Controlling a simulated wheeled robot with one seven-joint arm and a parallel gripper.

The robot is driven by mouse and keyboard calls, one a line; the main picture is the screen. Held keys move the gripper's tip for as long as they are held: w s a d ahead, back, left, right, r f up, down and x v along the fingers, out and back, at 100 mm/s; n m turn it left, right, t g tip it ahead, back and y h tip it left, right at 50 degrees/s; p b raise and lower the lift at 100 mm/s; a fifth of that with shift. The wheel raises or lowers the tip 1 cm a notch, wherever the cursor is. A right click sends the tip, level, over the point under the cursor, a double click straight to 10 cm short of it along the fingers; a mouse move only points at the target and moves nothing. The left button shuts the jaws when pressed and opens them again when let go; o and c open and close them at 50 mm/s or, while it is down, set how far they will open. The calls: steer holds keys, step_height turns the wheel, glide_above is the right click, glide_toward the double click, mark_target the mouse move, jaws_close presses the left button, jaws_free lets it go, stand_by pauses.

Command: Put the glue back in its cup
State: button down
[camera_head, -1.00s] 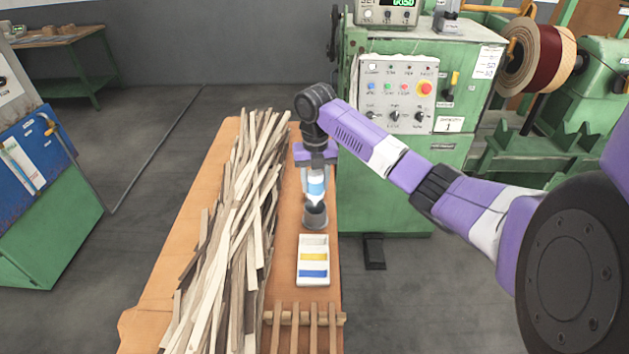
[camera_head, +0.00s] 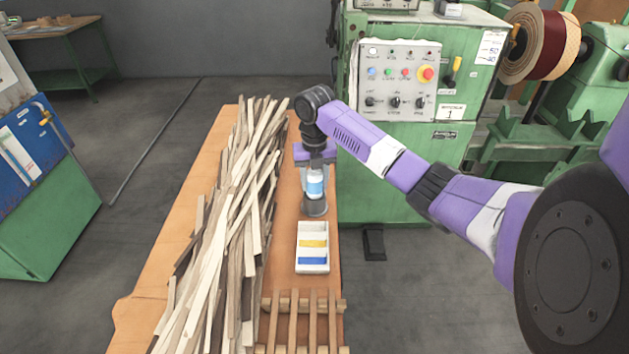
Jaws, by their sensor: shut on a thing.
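The glue (camera_head: 315,186) is a white bottle with a blue band. My gripper (camera_head: 315,178) is shut on it from above, with a finger on each side. The glue appears upright, directly over the grey cup (camera_head: 314,208), and its lower end meets or enters the cup's mouth. How deep it sits is hidden by the cup's wall. The cup stands on the wooden table (camera_head: 164,275).
A white tray (camera_head: 326,248) with yellow and blue parts lies just in front of the cup. A pile of wooden strips (camera_head: 225,215) runs along the left. A slatted wooden rack (camera_head: 290,325) is at the front. A green machine (camera_head: 390,190) stands right behind.

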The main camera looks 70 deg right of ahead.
steer(key=c, duration=0.7)
jaws_free()
steer(key=shift+r+b, duration=0.45)
steer(key=shift+r, duration=3.5)
